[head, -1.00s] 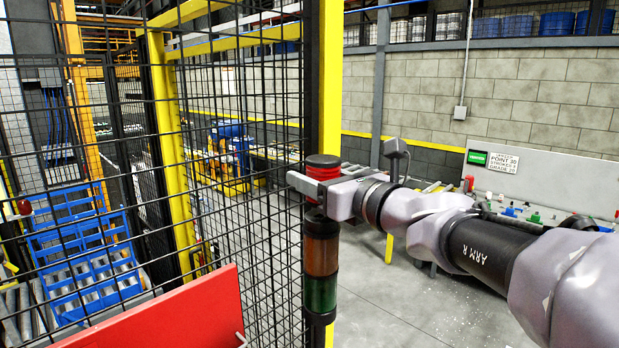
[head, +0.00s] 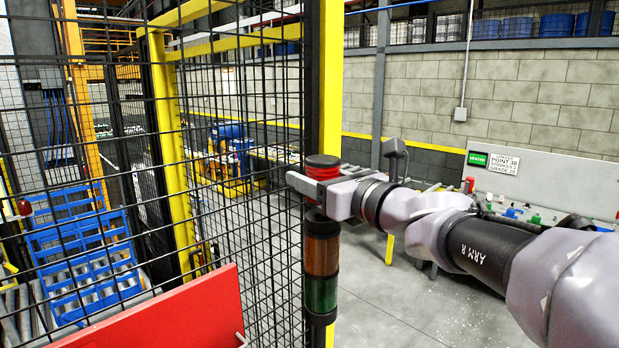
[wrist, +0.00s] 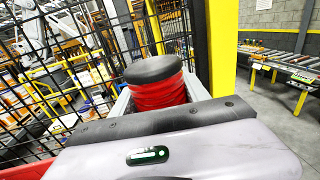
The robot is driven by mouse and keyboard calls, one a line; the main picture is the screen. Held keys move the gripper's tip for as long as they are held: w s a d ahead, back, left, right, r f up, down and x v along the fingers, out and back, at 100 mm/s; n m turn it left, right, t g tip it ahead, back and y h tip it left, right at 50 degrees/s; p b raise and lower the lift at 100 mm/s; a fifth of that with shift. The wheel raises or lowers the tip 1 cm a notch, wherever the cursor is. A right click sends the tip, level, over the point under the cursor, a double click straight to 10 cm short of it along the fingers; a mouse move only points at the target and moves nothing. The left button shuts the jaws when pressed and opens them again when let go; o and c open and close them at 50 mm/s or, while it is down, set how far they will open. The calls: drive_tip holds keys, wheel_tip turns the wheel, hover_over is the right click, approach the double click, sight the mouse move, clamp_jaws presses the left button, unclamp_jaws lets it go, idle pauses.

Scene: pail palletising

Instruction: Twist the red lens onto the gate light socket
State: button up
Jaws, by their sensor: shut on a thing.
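The red lens (head: 322,171), with a dark cap on top, is held between the fingers of my gripper (head: 318,182). It also shows in the wrist view (wrist: 158,94), upright between the two fingers. The gate light (head: 321,262) is a stack with an amber section above a green section, fixed by the yellow and black gate post. Its dark top, the socket (head: 319,215), is right below the lens. My gripper comes in level from the right. Whether the lens touches the socket is hard to tell, as the fingers hide part of the join.
The yellow and black post (head: 331,90) stands close behind the lens. Black mesh fencing (head: 240,200) fills the left, with a red panel (head: 160,315) at its foot. A grey bench panel (head: 550,180) stands at the right.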

drive_tip(key=shift+f+b, duration=1.1)
drive_tip(key=shift+f, duration=0.1)
drive_tip(key=o, duration=1.6)
drive_tip(key=b+v, duration=0.2)
drive_tip(key=v, duration=1.5)
drive_tip(key=shift+s+d+r+b, duration=0.1)
drive_tip(key=shift+s+d+b, duration=0.05)
drive_tip(key=shift+b, duration=0.15)
drive_tip(key=shift+c, duration=0.6)
